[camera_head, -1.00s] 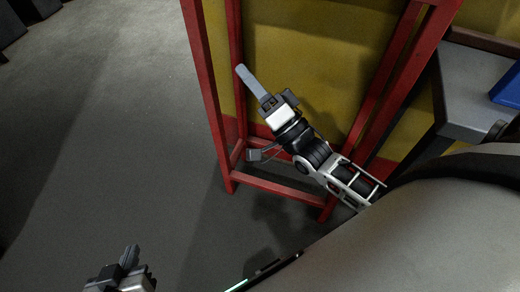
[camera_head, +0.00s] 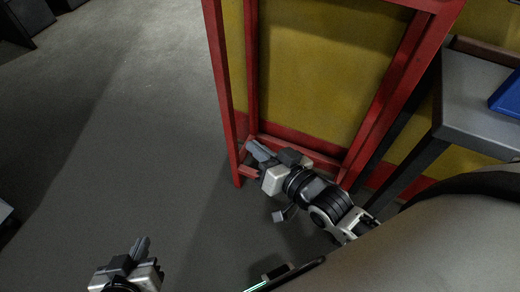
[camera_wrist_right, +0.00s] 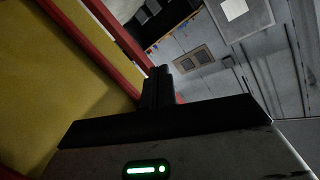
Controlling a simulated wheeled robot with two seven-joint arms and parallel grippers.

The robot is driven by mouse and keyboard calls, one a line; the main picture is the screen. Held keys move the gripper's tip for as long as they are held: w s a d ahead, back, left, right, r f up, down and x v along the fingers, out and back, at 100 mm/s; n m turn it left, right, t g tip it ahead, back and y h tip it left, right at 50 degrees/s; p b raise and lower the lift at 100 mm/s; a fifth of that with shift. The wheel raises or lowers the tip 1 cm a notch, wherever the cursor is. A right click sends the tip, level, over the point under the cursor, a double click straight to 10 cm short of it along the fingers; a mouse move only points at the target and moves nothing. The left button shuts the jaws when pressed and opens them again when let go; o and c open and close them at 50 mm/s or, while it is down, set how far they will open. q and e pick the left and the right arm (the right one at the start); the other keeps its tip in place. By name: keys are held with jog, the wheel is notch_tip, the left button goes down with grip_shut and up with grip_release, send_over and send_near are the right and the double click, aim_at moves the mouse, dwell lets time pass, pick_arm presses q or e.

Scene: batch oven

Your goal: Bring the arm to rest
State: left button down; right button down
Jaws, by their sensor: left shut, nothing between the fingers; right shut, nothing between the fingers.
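My right gripper (camera_head: 258,152) is shut and empty in the head view. It is in front of the lower part of a red frame (camera_head: 222,75) with a yellow panel; I cannot tell whether it touches the frame. Its shut fingers also show in the right wrist view (camera_wrist_right: 157,88). My left gripper (camera_head: 140,248) is shut and empty at the bottom left of the head view, over the grey floor. Only its end shows; the rest of that arm is out of view.
The red frame stands close to my right arm. A grey table (camera_head: 480,110) with a blue object (camera_head: 508,97) on it is at the right. Open grey floor (camera_head: 120,130) lies to the left. Dark objects (camera_head: 28,18) stand at the far left corner.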

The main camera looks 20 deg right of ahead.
pick_arm(q)
jog(key=shift+f, duration=0.1)
dwell(0.4)
jog(key=shift+d+r, duration=0.15)
jog(key=shift+r, duration=0.6)
pick_arm(e)
jog(key=s+a+f+n+g+h, duration=0.1)
jog(key=s+f+n+g, duration=0.2)
jog(key=s+f+g, duration=0.2)
jog(key=shift+s+a+f+n, duration=0.3)
jog(key=shift+s+n, duration=0.1)
jog(key=shift+s, duration=0.75)
